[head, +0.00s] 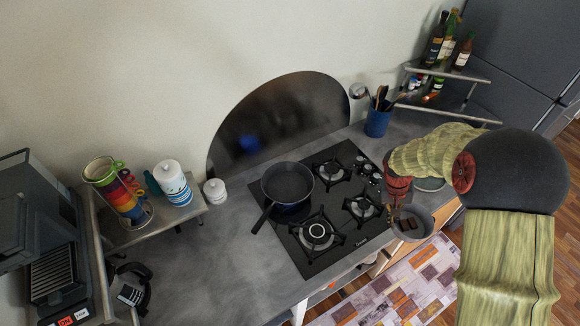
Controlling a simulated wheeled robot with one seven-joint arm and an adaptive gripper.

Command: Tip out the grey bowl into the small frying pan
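The small frying pan (288,180) is dark and sits upright on the back left part of the black gas hob, its handle pointing to the front left. No contents show in it. The grey bowl (425,230) is at the hob's front right edge, near or over the counter's front edge, with something dark brown inside. My gripper (397,207) points down at the bowl's back left rim, to the right of the pan. Its fingers are small and partly hidden, so I cannot tell whether they grip the rim.
The hob (309,262) has several raised burner grates. A blue utensil pot (377,123) stands behind my arm. A white lidded jar (215,191) stands left of the pan. Bare counter lies left of the hob.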

